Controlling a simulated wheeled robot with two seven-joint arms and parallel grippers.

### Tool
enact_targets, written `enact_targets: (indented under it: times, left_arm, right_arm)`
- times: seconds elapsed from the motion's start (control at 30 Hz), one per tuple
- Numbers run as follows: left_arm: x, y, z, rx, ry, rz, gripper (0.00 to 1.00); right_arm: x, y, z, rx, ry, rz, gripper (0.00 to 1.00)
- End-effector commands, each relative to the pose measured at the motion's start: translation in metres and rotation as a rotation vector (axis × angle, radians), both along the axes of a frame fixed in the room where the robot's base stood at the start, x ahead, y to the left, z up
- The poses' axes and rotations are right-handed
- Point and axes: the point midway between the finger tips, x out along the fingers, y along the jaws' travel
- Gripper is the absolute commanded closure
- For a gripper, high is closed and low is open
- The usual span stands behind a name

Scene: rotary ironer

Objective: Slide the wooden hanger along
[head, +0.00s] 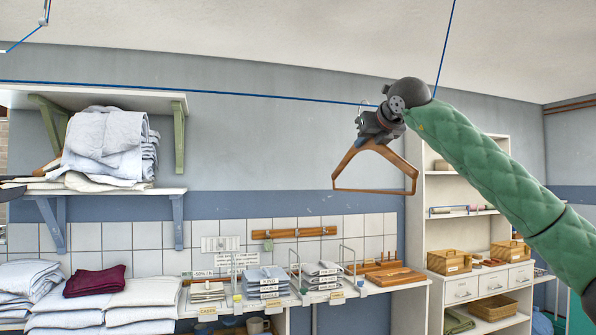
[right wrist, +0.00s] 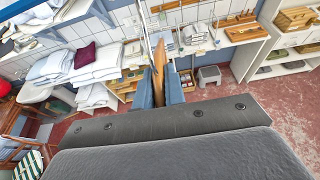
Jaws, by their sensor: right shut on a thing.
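The wooden hanger (head: 344,167) hangs upright below the blue cord (head: 240,94) in the head view. Its thin metal hook (head: 366,103) shows at the cord, but I cannot tell whether it rests on it. My right gripper (head: 374,126) is shut on the top of the hanger, just under the hook. In the right wrist view the hanger (right wrist: 159,62) stands edge-on between the two blue fingers of my right gripper (right wrist: 160,88). The gripper covers the hanger's neck. My left gripper is not in view.
The cord runs left past a shelf bracket (head: 180,138) and a shelf with folded cloths (head: 105,140). Below are a counter with folded linen (head: 150,291) and wooden blocks. A white shelf unit (head: 421,165) stands right. The wall left of the hanger is clear.

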Motion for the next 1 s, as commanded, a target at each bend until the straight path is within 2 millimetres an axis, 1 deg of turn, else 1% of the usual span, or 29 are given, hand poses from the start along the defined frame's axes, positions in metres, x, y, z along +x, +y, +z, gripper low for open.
enact_targets:
  times: [1.0]
  left_arm:
    - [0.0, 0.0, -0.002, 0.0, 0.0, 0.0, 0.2]
  right_arm:
    - [0.015, -0.047, 0.0, 0.0, 0.0, 0.0, 1.0]
